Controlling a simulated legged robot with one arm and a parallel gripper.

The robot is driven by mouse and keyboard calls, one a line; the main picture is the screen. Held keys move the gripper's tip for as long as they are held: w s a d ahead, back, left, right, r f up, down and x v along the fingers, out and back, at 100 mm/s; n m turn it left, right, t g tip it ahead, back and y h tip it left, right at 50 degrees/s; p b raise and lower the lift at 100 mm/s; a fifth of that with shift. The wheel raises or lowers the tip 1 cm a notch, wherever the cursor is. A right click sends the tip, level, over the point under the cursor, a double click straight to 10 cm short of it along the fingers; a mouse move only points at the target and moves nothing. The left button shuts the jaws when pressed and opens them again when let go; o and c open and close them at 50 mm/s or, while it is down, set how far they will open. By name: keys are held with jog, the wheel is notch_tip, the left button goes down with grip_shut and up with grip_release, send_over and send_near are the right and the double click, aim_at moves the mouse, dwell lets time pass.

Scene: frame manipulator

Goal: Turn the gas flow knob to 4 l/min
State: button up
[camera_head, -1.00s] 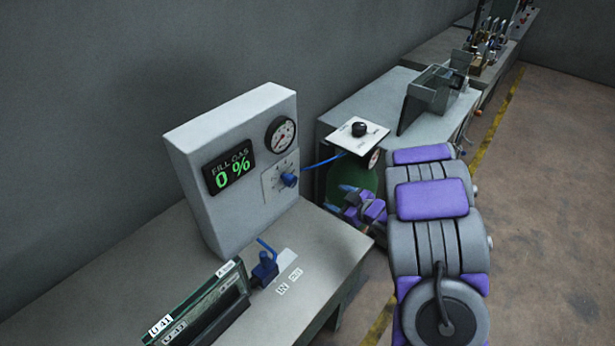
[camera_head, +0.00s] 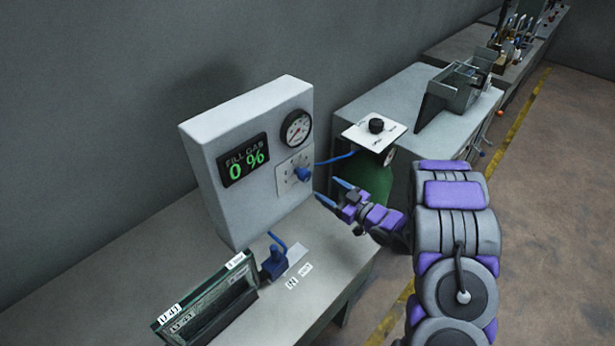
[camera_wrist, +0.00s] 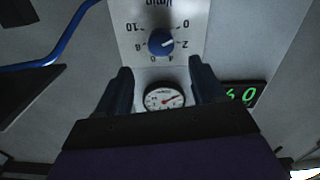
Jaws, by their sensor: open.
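The blue gas flow knob (camera_head: 303,174) sits on a white scale plate (camera_head: 285,181) on the front of the grey box. In the wrist view the knob (camera_wrist: 160,42) appears upside down with its scale, marked 0 to 10 l/min. Its light pointer mark seems to lie near 2; the exact reading is hard to tell. My gripper (camera_head: 334,192) is open and empty, in front of the panel and to the right of the knob, apart from it. In the wrist view the knob shows between and beyond the two dark fingers (camera_wrist: 160,75).
A round gauge (camera_head: 296,128) sits above the knob, and a display (camera_head: 243,160) reads fill gas 0 %. A blue hose (camera_head: 338,157) runs right towards a green cylinder (camera_head: 368,178). A blue valve (camera_head: 274,263) and a glass unit (camera_head: 208,304) stand on the table (camera_head: 100,300).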

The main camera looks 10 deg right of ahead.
aim_at(308, 176)
jog(key=x, duration=1)
jog(key=shift+s+b, duration=0.1)
jog(key=shift+b, duration=0.3)
jog(key=shift+c, duration=0.3)
jog(key=c, duration=1)
jog(key=shift+r+m+p, duration=0.15)
jog(key=shift+m+p, duration=0.15)
jog(key=shift+p, duration=0.35)
